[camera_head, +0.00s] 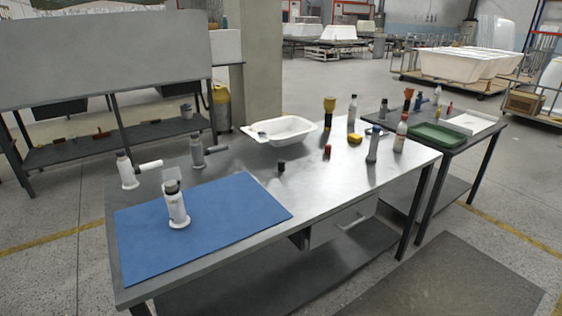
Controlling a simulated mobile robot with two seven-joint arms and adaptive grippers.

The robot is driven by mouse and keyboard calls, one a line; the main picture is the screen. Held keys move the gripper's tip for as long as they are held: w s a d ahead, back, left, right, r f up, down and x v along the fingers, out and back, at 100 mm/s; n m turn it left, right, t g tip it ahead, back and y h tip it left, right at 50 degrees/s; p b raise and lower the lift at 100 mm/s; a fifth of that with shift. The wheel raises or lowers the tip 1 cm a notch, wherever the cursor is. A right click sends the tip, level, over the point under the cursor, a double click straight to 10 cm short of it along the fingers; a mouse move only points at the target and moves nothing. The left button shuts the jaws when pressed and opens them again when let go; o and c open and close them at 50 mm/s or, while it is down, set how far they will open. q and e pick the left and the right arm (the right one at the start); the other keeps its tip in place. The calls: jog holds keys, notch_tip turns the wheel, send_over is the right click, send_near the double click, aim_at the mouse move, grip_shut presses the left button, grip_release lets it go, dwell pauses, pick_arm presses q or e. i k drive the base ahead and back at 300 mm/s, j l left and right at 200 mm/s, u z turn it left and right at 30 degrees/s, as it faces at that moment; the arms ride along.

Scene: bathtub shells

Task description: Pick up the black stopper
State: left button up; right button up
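A small black stopper (281,167) stands on the bare metal top of the workbench (330,175), right of the blue mat (200,225) and in front of the white basin (284,130). It looks like a short dark cylinder, apart from the things around it. Neither of my grippers shows in the head view.
A grey-white fixture (177,206) stands on the mat, with similar ones (127,170) (197,152) behind it. A small red item (327,151), a yellow item (355,138) and several bottles (373,145) stand to the right. A side table holds a green tray (437,135).

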aim_at(281, 163)
jog(key=i+l+u, duration=0.1)
jog(key=l, duration=0.35)
jog(key=i+l, duration=0.2)
jog(key=l, duration=0.2)
jog(key=i+l+u, duration=0.15)
jog(key=l, duration=0.3)
jog(key=i+l, duration=0.1)
jog(key=l, duration=0.35)
jog(key=i+l+u, duration=0.15)
jog(key=l, duration=0.3)
jog(key=i+l, duration=0.1)
jog(key=l, duration=0.4)
jog(key=u, duration=0.05)
